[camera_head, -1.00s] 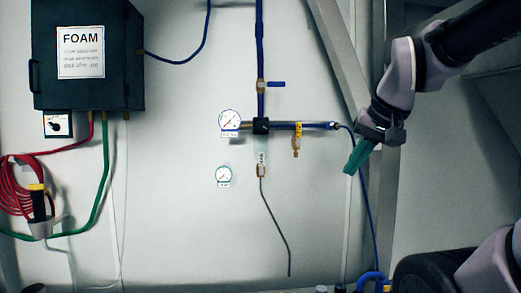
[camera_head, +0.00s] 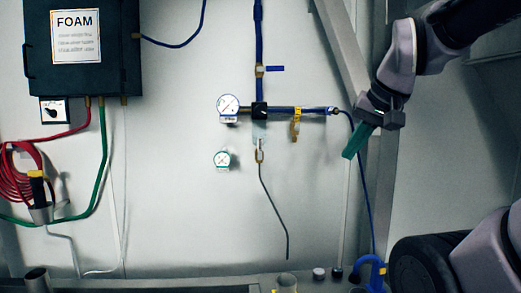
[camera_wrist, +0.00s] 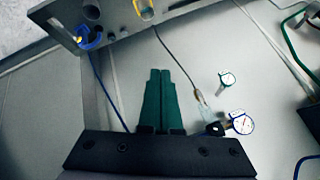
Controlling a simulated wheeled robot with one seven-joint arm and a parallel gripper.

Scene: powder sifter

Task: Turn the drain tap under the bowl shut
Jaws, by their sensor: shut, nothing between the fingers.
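A small clear bowl (camera_head: 260,133) hangs under the black block on the blue wall pipe; it also shows in the wrist view (camera_wrist: 208,110). The small drain tap (camera_head: 260,153) sits at the bowl's lower end, with a thin grey tube (camera_head: 275,205) running down from it. In the wrist view the tap (camera_wrist: 200,97) is right of my fingers. Its handle position is too small to tell. My gripper (camera_head: 348,156), with green fingers, is right of the bowl and apart from it. In the wrist view my gripper (camera_wrist: 160,72) is shut and empty.
Two gauges (camera_head: 228,104) (camera_head: 222,159) are left of the bowl. A yellow-tagged brass fitting (camera_head: 295,128) hangs between bowl and gripper. A blue-lever valve (camera_head: 272,69) is above. A diagonal metal post (camera_head: 349,60) stands behind my arm. A bench (camera_head: 200,283) runs below.

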